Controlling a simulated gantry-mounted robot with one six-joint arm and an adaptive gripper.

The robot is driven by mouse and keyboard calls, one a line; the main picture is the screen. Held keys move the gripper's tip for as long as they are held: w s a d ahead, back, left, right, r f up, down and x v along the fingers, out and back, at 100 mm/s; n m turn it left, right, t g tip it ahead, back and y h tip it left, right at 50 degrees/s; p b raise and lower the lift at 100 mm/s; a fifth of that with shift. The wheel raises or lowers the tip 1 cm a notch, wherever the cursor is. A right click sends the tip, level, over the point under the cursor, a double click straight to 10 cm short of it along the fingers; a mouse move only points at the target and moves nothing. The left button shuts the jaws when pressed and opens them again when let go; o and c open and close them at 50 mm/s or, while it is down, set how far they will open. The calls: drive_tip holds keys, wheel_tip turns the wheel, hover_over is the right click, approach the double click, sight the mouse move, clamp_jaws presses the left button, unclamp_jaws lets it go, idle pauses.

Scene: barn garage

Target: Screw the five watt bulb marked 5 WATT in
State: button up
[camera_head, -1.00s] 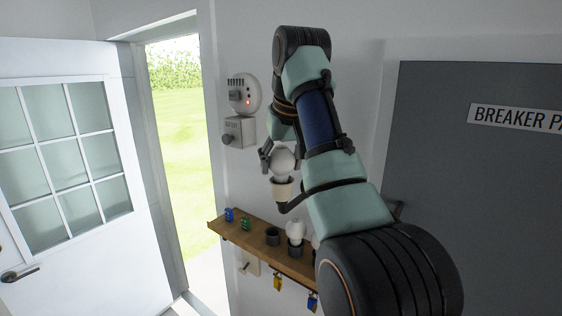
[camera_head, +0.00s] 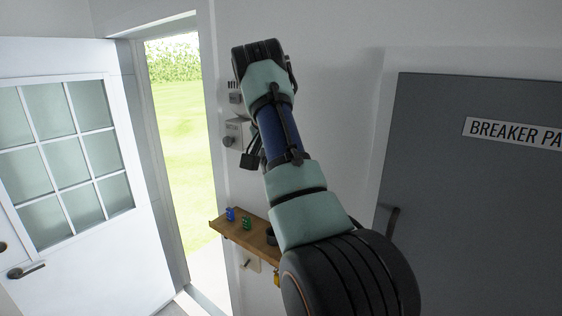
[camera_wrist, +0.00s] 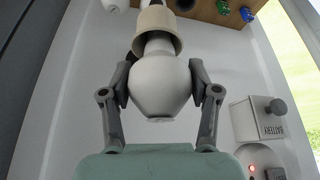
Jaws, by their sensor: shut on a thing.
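In the wrist view, which shows the scene upside down, my gripper (camera_wrist: 160,84) is shut on a white bulb (camera_wrist: 159,88), one finger on each side of its round body. The bulb's neck points into the cream cup-shaped socket (camera_wrist: 156,28). Part of the neck shows at the socket's mouth; how deep it sits I cannot tell. No wattage marking is readable on the bulb. In the head view my own arm hides the bulb, the socket and most of my gripper.
A wooden shelf (camera_head: 227,230) holds a blue item (camera_head: 230,214) and a green item (camera_head: 246,223). A battery box with a knob (camera_wrist: 277,107) and a round detector with a red light (camera_wrist: 255,165) are on the wall. The grey breaker panel door (camera_head: 480,220) stands right.

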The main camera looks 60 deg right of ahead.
drive_tip(key=shift+r+m+g+p, duration=0.1)
drive_tip(key=shift+m+g+p, duration=0.4)
drive_tip(key=shift+m+p, duration=0.65)
drive_tip(key=shift+p, duration=0.35)
drive_tip(key=shift+m, duration=0.35)
drive_tip(key=shift+m+g+p, duration=0.3)
drive_tip(key=shift+m+p, duration=0.1)
drive_tip(key=shift+p, duration=0.05)
drive_tip(key=o, duration=0.9)
drive_tip(key=shift+c, duration=0.2)
drive_tip(key=shift+f, duration=0.2)
